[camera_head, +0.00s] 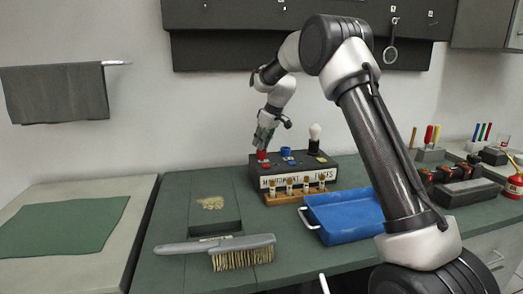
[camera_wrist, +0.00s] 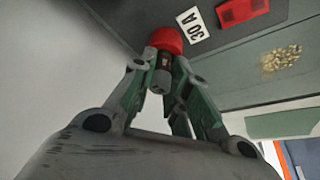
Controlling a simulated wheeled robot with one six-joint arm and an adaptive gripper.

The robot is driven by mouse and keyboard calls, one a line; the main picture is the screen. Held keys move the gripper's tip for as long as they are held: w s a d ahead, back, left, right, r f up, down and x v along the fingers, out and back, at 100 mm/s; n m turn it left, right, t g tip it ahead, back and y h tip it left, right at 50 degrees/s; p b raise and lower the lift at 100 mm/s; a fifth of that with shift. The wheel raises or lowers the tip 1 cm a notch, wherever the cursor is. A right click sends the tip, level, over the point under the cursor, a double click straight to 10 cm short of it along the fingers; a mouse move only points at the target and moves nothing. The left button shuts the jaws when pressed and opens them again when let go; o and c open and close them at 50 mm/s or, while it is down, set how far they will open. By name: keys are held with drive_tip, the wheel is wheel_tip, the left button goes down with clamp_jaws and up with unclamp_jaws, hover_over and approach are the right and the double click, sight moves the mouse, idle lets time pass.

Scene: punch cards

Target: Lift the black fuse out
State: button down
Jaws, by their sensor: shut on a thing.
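My gripper (camera_head: 264,139) is over the left end of the black fuse box (camera_head: 300,171), above a red part (camera_head: 262,155) there. In the wrist view my gripper (camera_wrist: 163,72) has its fingers closed around a small grey-and-dark cylinder (camera_wrist: 160,78) with a rounded red end (camera_wrist: 166,40). Whether this cylinder is the black fuse, and whether it is clear of the box, I cannot tell. A "30 A" label (camera_wrist: 196,25) and a red block (camera_wrist: 242,11) are beside it. Blue parts (camera_head: 286,152) and a white bulb (camera_head: 315,131) stand on the box.
A wooden rack (camera_head: 300,196) with several small fuses stands before the box. A blue tray (camera_head: 345,216) is to the right. My arm crosses the right side.

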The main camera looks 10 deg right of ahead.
wheel_tip(320, 180, up, 10)
drive_tip(key=shift+r, duration=0.1)
idle(0.5)
drive_tip(key=shift+a, duration=0.1)
idle(0.3)
